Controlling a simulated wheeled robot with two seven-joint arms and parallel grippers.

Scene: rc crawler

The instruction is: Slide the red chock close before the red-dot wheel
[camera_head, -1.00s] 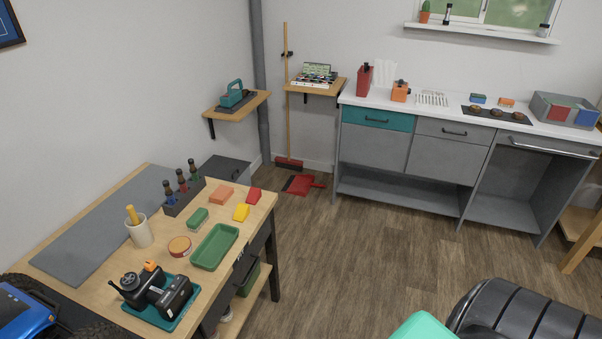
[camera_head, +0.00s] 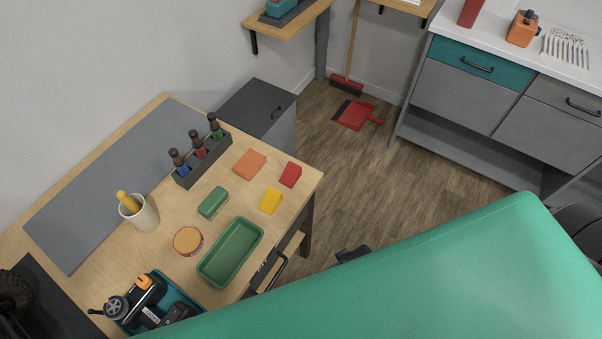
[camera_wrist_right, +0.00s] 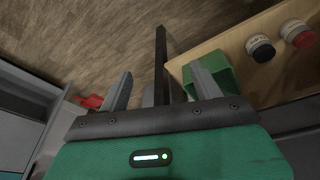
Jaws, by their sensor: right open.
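The red chock (camera_head: 291,174) looks like a small red wedge block on the wooden workbench (camera_head: 312,180), near its right edge. It stands beside a yellow block (camera_head: 270,201). A dark tyre (camera_head: 14,290) shows at the left picture edge on a black mat; no red dot can be seen on it. My right gripper (camera_wrist_right: 160,88) is open and empty in the right wrist view, with the floor and the bench edge beyond its fingers. In the head view my teal right arm covers the lower part. My left gripper is not in view.
On the bench lie a green tray (camera_head: 231,252), an orange block (camera_head: 250,164), a green block (camera_head: 213,202), a round tin (camera_head: 187,241), a cup (camera_head: 140,214) and a bottle rack (camera_head: 203,160). A dark cabinet (camera_head: 257,108) stands behind. Bare floor lies right of the bench.

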